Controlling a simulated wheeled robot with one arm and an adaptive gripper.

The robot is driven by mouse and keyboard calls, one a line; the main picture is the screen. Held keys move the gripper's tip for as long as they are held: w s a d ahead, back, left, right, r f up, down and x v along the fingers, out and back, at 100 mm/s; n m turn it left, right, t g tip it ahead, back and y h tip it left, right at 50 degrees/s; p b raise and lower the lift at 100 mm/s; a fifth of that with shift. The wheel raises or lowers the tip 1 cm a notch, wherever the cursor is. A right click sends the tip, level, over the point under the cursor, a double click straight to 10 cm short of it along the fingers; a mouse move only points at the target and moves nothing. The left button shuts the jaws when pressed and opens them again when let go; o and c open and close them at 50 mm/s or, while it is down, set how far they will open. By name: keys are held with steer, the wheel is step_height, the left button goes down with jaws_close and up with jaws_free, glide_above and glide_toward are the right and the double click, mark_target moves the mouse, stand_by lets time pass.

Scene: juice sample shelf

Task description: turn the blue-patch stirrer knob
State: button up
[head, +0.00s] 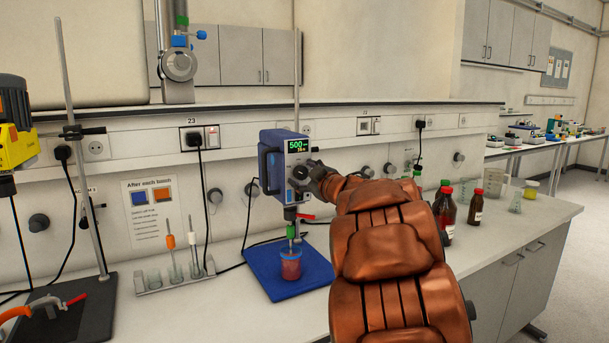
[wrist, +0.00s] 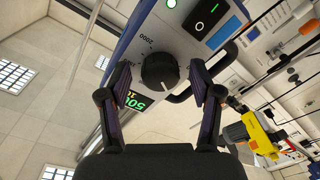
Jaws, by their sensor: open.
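The blue-and-grey overhead stirrer (head: 271,168) stands on its rod, its display lit with a green 500. In the wrist view its face shows a blue patch (wrist: 222,34) near a black switch. The black round knob (wrist: 159,71) with a white pointer line sits between my fingers in that view. My gripper (head: 314,178) is at the stirrer's front face. It is open, with one finger on each side of the knob; I cannot tell whether they touch it. In the head view my gripper largely hides the knob.
A cup of red liquid (head: 291,265) stands below the stirrer on a blue base (head: 263,277). A yellow stirrer (head: 16,127) is at far left. A small rack (head: 176,282) stands left of the base. Brown bottles (head: 474,207) stand right of my arm.

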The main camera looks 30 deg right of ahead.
steer(key=c, duration=1.1)
steer(key=shift+c, duration=0.2)
steer(key=shift+n, duration=0.3)
steer(key=n+b, duration=0.2)
steer(key=n, duration=0.3)
steer(key=n+b, duration=0.1)
steer(key=n, duration=0.1)
steer(key=shift+n, duration=0.3)
steer(key=shift+a+r+n+b, duration=0.1)
steer(key=shift+n+b, duration=0.65)
steer(key=shift+n, duration=0.95)
steer(key=o, duration=1.1)
